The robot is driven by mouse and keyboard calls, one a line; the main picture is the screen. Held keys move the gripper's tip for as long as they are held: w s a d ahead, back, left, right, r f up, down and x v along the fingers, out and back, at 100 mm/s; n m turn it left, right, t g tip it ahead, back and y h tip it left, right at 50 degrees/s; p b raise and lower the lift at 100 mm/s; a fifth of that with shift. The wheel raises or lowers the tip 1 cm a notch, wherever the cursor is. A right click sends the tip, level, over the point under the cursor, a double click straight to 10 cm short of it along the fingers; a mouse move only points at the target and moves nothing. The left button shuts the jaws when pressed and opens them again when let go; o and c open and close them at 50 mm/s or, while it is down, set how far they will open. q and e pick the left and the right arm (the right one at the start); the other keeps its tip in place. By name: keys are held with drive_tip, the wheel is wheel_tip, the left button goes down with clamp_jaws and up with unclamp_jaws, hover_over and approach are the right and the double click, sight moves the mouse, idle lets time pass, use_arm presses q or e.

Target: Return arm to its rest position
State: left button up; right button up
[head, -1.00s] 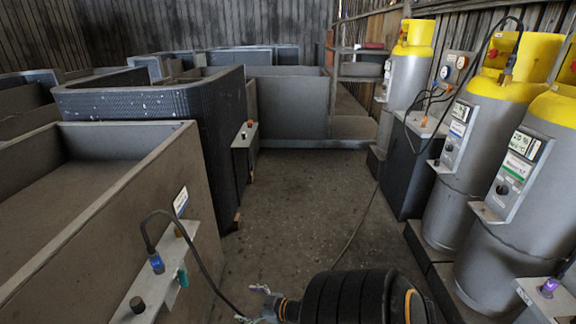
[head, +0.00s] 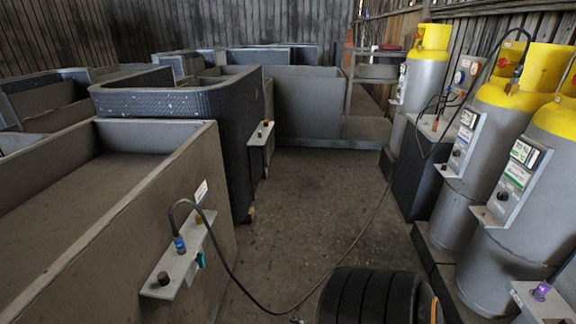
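My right arm (head: 372,297), with thick black ribbed links, shows at the bottom edge of the head view, low over the floor. A small metallic bit at the bottom edge, left of these links, looks like the tip of my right gripper (head: 296,320). The rest of that gripper is cut off, so its opening and anything in it are hidden. My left arm and gripper are out of view. A black cable (head: 262,305) runs from a blue plug (head: 179,244) on the near bin's bracket, across the floor, towards the cylinders at right.
A grey bin (head: 160,225) fills the left, with a bracket (head: 185,262) on its side. A dark ribbed housing (head: 215,130) stands behind it. Grey cylinders with yellow tops (head: 495,130) line the right, beside a dark box (head: 420,170). The floor (head: 310,190) between is open.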

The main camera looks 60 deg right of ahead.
drive_tip(key=shift+s, duration=0.1)
idle(0.6)
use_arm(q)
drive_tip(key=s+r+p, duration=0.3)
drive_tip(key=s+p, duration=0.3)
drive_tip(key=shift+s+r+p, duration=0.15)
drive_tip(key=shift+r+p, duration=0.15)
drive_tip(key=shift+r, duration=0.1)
use_arm(e)
drive_tip(key=s+a+f+g, duration=0.3)
drive_tip(key=s+a, duration=0.4)
drive_tip(key=s, duration=0.2)
drive_tip(key=s+a+f+g+y, duration=0.1)
drive_tip(key=s+a+f+g, duration=0.2)
drive_tip(key=s+a, duration=0.5)
drive_tip(key=shift+s+f+g, duration=0.2)
drive_tip(key=shift+s+g, duration=0.35)
drive_tip(key=shift+g, duration=0.15)
